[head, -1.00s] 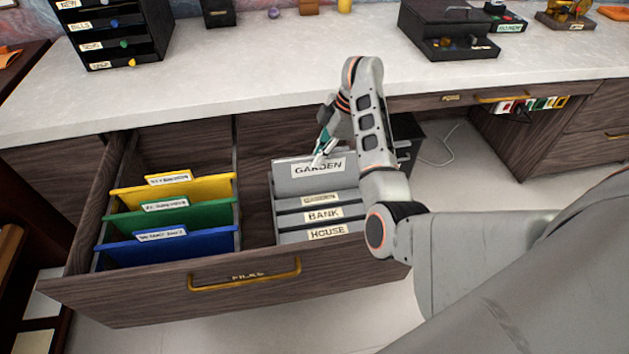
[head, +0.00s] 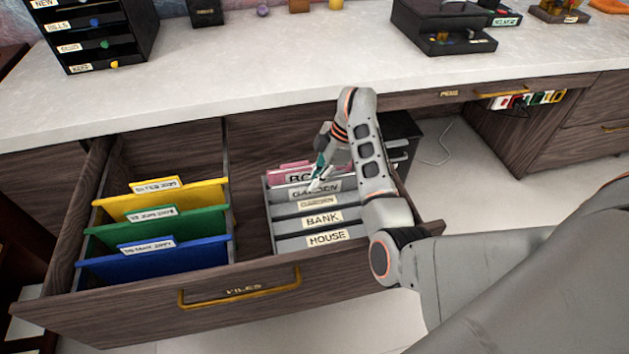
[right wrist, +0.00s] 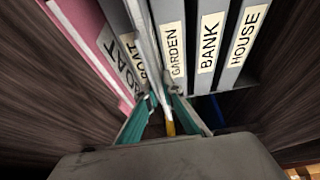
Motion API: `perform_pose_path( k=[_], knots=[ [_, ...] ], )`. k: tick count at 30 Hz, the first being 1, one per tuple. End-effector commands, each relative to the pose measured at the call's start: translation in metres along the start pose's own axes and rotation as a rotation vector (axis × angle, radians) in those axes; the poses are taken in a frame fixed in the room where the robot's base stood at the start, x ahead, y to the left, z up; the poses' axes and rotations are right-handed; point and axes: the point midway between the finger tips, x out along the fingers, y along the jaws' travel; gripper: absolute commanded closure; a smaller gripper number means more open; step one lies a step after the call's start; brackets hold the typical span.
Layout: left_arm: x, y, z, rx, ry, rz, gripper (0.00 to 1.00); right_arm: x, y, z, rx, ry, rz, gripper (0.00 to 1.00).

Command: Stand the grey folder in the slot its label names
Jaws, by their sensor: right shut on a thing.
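The grey folder (head: 333,185) has a GARDEN label and stands low in the grey slot rack inside the open drawer. It sits just behind the divider labelled GARDEN (head: 318,202), its top edge slightly above it. My right gripper (head: 318,174) is shut on its top edge. In the right wrist view the gripper (right wrist: 165,100) holds the thin folder (right wrist: 146,35) between the BOAT and GARDEN (right wrist: 175,50) labels. How deep the folder sits is hidden. My left gripper is not in view.
A pink folder (head: 285,168) stands behind the grey one. BANK (head: 323,219) and HOUSE (head: 327,238) dividers are in front. Yellow (head: 208,192), green (head: 205,218) and blue (head: 205,250) folders fill the drawer's left part. The drawer front (head: 140,305) borders the near side.

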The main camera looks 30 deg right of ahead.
Motion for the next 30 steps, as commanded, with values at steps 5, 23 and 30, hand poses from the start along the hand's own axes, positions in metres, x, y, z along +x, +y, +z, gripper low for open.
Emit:
perform_pose_path(
  k=[5, 23, 30],
  knots=[
    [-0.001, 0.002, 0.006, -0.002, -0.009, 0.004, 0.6, 0.005, -0.001, 0.002, 0.001, 0.0, -0.002, 0.91],
    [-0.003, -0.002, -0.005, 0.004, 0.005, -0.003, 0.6, -0.021, 0.002, -0.003, -0.002, 0.001, 0.007, 0.77],
    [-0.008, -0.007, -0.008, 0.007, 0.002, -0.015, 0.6, -0.074, 0.003, -0.005, -0.003, 0.002, 0.011, 0.77]
  ],
)
